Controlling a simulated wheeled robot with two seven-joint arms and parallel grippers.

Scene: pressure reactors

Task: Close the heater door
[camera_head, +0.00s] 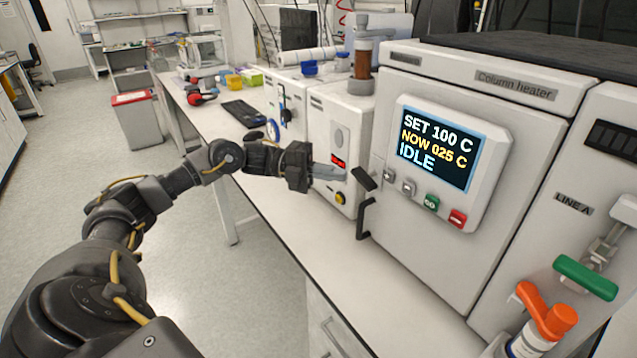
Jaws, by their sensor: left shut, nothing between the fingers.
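The column heater (515,87) is a white box on the bench at the right. Its door (395,240) carries a tilted display panel reading SET 100 C, NOW 025 C, IDLE. The door looks flush or nearly flush with the body; I cannot tell if a small gap remains. A black door handle (364,218) is on its left side. My left gripper (342,173) is shut and empty, its pale fingers just left of the handle's upper end; contact cannot be told. My right gripper is not in view.
A white instrument (341,125) with a red display stands behind my left gripper. Orange (547,312) and green (585,277) valve handles stick out at the lower right. The bench top (330,245) in front of the heater is clear. A keyboard (245,113) lies farther back.

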